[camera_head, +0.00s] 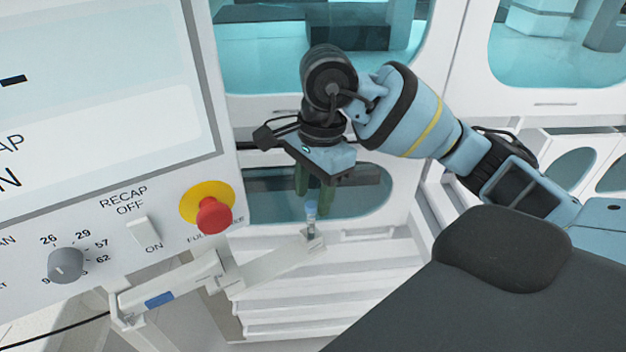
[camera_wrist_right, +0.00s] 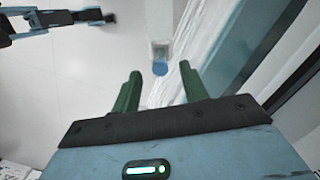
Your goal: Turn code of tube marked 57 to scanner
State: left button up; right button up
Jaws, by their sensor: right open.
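A small tube with a blue cap (camera_head: 311,209) stands upright in a holder at the right end of a pale track arm (camera_head: 275,268). Its number and code are too small to read. My right gripper (camera_head: 314,192) has green fingers pointing down, just above the cap. In the right wrist view, the blue cap (camera_wrist_right: 160,68) shows beyond the gap between the two spread fingers (camera_wrist_right: 161,88), apart from both. The right gripper is open and empty. I cannot pick out a scanner for certain. My left gripper is not seen in the head view.
A control panel (camera_head: 120,225) fills the left, with a red button (camera_head: 214,215), a RECAP switch (camera_head: 145,232) and a grey dial (camera_head: 66,265) whose marks include 57. White cabinets with teal windows stand behind. A dark rounded pad (camera_head: 500,248) covers the lower right.

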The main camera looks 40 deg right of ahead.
aim_at(311, 204)
jog(key=shift+a+f, duration=0.2)
jog(key=shift+f, duration=1.35)
jog(key=shift+a+f, duration=0.2)
jog(key=shift+f, duration=1.3)
jog(key=shift+c, duration=0.3)
grip_shut()
jog(key=c, duration=0.7)
grip_release()
jog(key=shift+c, duration=0.4)
jog(key=shift+r, duration=0.3)
